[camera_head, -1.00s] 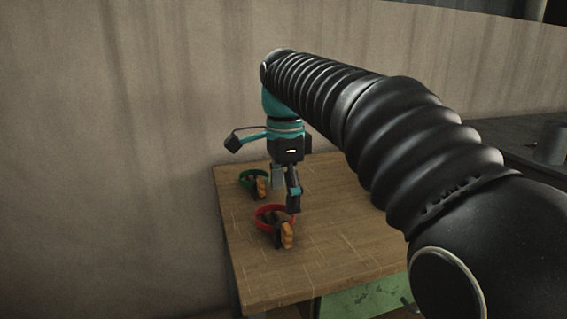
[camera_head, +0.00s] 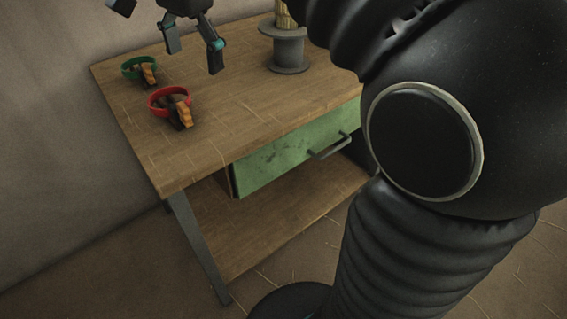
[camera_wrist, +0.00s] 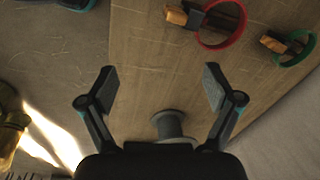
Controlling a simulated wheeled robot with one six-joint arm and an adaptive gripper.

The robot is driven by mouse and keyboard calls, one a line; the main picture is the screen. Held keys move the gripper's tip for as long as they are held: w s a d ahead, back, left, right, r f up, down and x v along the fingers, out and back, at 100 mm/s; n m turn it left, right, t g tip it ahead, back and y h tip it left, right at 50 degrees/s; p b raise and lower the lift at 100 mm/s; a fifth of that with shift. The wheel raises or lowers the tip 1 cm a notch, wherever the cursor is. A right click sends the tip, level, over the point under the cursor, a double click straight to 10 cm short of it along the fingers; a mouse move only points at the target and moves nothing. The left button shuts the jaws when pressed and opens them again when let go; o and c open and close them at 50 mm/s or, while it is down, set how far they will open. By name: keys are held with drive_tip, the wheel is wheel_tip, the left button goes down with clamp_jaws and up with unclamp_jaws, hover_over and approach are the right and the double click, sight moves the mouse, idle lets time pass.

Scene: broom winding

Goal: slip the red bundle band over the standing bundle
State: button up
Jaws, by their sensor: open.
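The red bundle band (camera_head: 151,104) is a ring held at a small dark stand with an orange-brown block, near the table's left edge. It also shows at the upper right of the wrist view (camera_wrist: 244,27). The standing bundle (camera_head: 284,14) is straw-coloured and rises from a grey spool-like holder (camera_head: 290,50) farther right; its top is cut off by the frame. The holder shows low in the wrist view (camera_wrist: 171,127), partly hidden by my gripper. My gripper (camera_head: 193,58) is open and empty above the table, between band and bundle; its fingers show in the wrist view (camera_wrist: 160,78).
A green band (camera_head: 128,72) on a similar stand sits behind the red one. The wooden table (camera_head: 190,155) has a green drawer (camera_head: 290,150) with a handle, and a lower shelf. A wall stands at left.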

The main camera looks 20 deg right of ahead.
drive_tip(key=s+d+f+n+t, duration=0.2)
drive_tip(key=s+d+f+n, duration=0.2)
drive_tip(key=s+f, duration=0.4)
drive_tip(key=s+d+f+n+t, duration=0.2)
drive_tip(key=s+d+f+n, duration=0.3)
drive_tip(key=s+f+n, duration=0.2)
wheel_tip(320, 180, down, 4)
drive_tip(key=shift+s+d+r, duration=0.15)
drive_tip(key=shift+s+d, duration=0.1)
drive_tip(key=shift+s, duration=0.7)
